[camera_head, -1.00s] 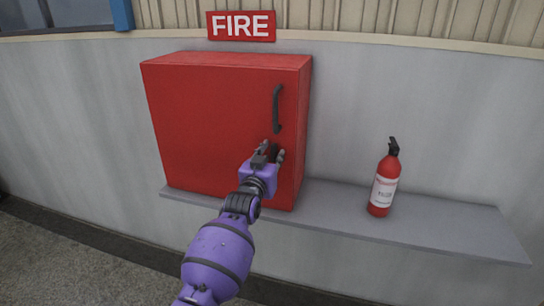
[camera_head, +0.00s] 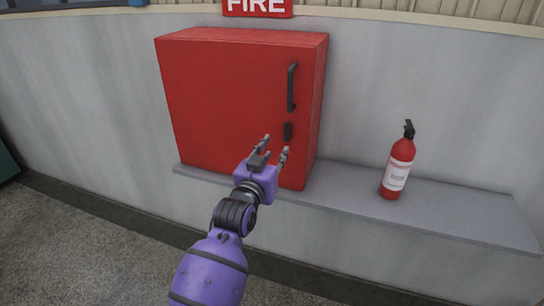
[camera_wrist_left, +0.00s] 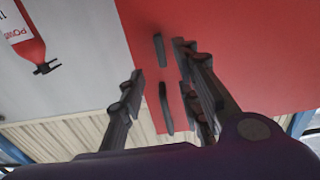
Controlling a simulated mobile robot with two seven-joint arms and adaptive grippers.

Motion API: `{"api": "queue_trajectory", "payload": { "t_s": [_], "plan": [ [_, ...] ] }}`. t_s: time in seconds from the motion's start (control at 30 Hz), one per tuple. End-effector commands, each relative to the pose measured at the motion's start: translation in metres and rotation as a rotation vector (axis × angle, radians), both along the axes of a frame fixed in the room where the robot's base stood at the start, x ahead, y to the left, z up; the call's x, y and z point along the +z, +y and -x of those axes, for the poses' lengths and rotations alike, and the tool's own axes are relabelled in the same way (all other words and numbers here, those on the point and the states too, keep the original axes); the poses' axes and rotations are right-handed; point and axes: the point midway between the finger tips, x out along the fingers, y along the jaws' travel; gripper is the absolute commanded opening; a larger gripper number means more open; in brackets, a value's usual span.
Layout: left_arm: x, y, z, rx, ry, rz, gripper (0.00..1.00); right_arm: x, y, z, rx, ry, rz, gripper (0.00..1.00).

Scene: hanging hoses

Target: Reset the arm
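My purple left arm comes up from the bottom of the head view. Its left gripper (camera_head: 275,145) is open and empty, in front of the lower right part of the red cabinet (camera_head: 225,100). The cabinet door is shut, with a long black handle (camera_head: 291,87) and a small black latch (camera_head: 287,131) below it. In the left wrist view the open fingers (camera_wrist_left: 160,92) point toward the red door, and the handle (camera_wrist_left: 166,108) and latch (camera_wrist_left: 159,49) show between them, apart from the fingers. My right gripper is not in view.
A red fire extinguisher (camera_head: 398,168) stands upright on the grey shelf (camera_head: 450,212), right of the cabinet. A red FIRE sign (camera_head: 257,7) is on the wall above. The extinguisher also shows in the left wrist view (camera_wrist_left: 22,38). The floor at left is clear.

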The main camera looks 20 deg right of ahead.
Motion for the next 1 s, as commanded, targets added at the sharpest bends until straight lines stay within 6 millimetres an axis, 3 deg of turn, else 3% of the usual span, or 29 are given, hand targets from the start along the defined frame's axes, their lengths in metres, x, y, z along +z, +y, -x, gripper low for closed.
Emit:
{"api": "queue_trajectory", "payload": {
  "t_s": [0.2, 0.53, 0.67, 0.77, 0.87, 1.0],
  "plan": [
    [0.000, 0.010, 0.014, 0.001, -0.001, -0.001, 0.31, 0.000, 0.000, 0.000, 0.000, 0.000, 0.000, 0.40],
    [0.000, 0.010, 0.014, 0.001, 0.000, 0.002, 0.31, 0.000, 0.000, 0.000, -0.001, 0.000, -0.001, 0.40],
    [0.018, 0.018, 0.015, 0.016, -0.034, 0.011, 0.31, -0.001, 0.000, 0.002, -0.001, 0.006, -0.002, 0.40],
    [-0.006, 0.049, 0.025, 0.062, -0.004, 0.006, 0.31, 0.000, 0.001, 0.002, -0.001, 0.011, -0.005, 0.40],
    [-0.045, 0.087, 0.043, 0.116, 0.051, -0.005, 0.31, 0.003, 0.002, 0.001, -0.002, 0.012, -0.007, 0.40],
    [-0.111, 0.146, 0.084, 0.201, 0.152, -0.035, 0.31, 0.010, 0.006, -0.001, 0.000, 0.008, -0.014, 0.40]
  ]
}}
